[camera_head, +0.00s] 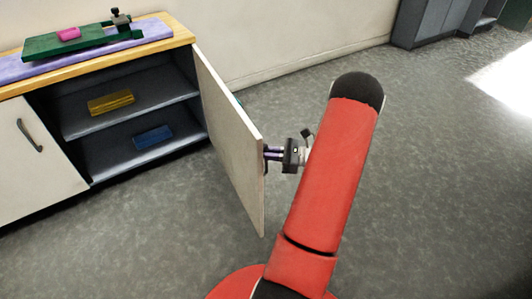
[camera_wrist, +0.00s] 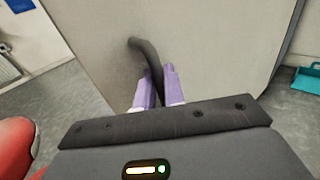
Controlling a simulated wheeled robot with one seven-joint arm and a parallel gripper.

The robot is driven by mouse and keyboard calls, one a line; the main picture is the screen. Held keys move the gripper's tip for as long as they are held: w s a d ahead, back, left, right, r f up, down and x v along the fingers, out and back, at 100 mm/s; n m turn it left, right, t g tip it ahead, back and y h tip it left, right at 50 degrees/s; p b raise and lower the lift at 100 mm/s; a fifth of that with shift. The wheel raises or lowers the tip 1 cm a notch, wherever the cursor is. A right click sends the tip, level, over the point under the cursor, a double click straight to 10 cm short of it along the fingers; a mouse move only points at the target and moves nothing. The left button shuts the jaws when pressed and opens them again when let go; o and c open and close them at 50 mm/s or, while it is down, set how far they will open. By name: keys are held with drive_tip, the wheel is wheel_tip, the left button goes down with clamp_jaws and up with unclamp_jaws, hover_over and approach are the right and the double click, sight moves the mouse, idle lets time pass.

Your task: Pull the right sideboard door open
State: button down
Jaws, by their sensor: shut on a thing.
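The right sideboard door (camera_head: 228,135) is a pale panel that stands wide open, swung out from the sideboard (camera_head: 180,28). My gripper (camera_head: 268,153) is at the outer face of the door near its free edge. In the wrist view, my gripper's purple fingers (camera_wrist: 158,90) are shut on the dark curved door handle (camera_wrist: 143,50), one finger on each side. The door face (camera_wrist: 220,45) fills much of that view. In the head view the handle is mostly hidden by my gripper.
The open compartment shows shelves with a yellow block (camera_head: 110,103) and a blue block (camera_head: 153,137). The left door (camera_head: 38,155) is shut. Grey floor (camera_head: 430,160) to the right is clear.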

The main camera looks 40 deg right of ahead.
drive_tip(key=shift+s+f, duration=0.1)
drive_tip(key=c, duration=1.6)
unclamp_jaws()
drive_tip(key=shift+c, duration=0.2)
drive_tip(key=v, duration=0.7)
drive_tip(key=shift+s+d+b, duration=0.25)
drive_tip(key=shift+s+b, duration=0.05)
drive_tip(key=shift+s+d, duration=0.1)
